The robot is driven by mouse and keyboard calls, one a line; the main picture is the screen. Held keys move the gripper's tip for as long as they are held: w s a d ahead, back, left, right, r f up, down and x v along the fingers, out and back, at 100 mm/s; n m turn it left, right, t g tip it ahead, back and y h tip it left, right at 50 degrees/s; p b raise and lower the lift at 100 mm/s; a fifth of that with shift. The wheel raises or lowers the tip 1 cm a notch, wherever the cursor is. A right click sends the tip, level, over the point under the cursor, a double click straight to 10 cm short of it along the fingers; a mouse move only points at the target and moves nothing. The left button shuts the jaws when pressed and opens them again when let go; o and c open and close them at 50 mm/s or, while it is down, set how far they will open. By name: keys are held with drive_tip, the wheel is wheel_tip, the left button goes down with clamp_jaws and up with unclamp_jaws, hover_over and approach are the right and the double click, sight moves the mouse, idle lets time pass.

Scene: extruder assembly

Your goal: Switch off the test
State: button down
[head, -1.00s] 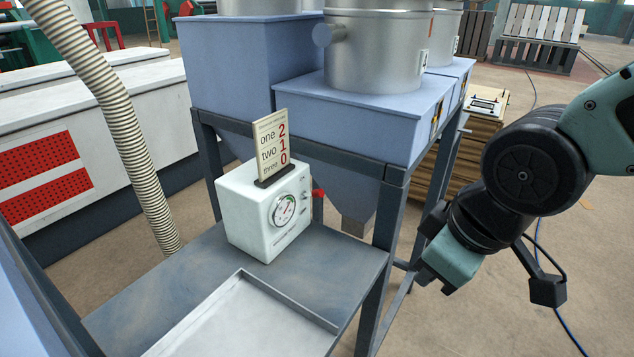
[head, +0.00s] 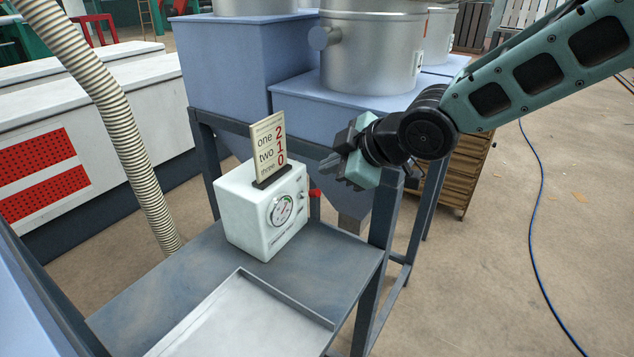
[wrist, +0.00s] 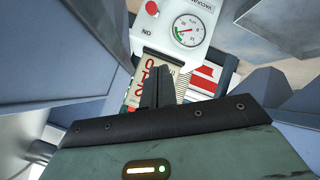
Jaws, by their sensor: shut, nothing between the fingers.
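The tester is a white box (head: 250,220) with a round dial gauge (head: 282,210) on its front, standing on the grey-blue bench. A red knob (head: 314,193) sticks out at its right side. The wrist view shows the box upside down at the top, with the gauge (wrist: 188,31), a red round part (wrist: 152,8) and an ON label beside it. A card with words and red digits (head: 268,147) stands on top of the box. My gripper (head: 326,165) is shut and empty, above and to the right of the box, apart from it. Its closed fingers (wrist: 158,88) partly cover the card in the wrist view.
A metal tray (head: 240,325) lies on the bench (head: 345,262) in front of the box. Blue hoppers (head: 235,75) with metal cylinders and a steel frame stand close behind. A ribbed hose (head: 110,110) hangs at the left. Open floor lies to the right.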

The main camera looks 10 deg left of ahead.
drive_tip(key=p, duration=0.2)
hover_over(311, 194)
drive_tip(key=s, duration=0.3)
drive_tip(key=f, duration=0.4)
drive_tip(key=a+f, duration=0.1)
drive_tip(key=shift+f, duration=0.4)
drive_tip(key=shift+w+d+f+p, duration=0.3)
drive_tip(key=shift+d+f+p, duration=0.1)
drive_tip(key=shift+f, duration=0.2)
drive_tip(key=shift+w+d+f+p, duration=0.3)
drive_tip(key=shift+f+p, duration=0.05)
drive_tip(key=shift+f, duration=0.2)
drive_tip(key=shift+w+d+f+p, duration=0.3)
drive_tip(key=shift+d+f+p, duration=0.1)
drive_tip(key=shift+f, duration=0.2)
drive_tip(key=shift+f+b, duration=0.1)
drive_tip(key=shift+b, duration=0.25)
drive_tip(key=shift+d+f+y+b, duration=0.15)
drive_tip(key=shift+y+b, duration=0.15)
drive_tip(key=shift+b, duration=0.85)
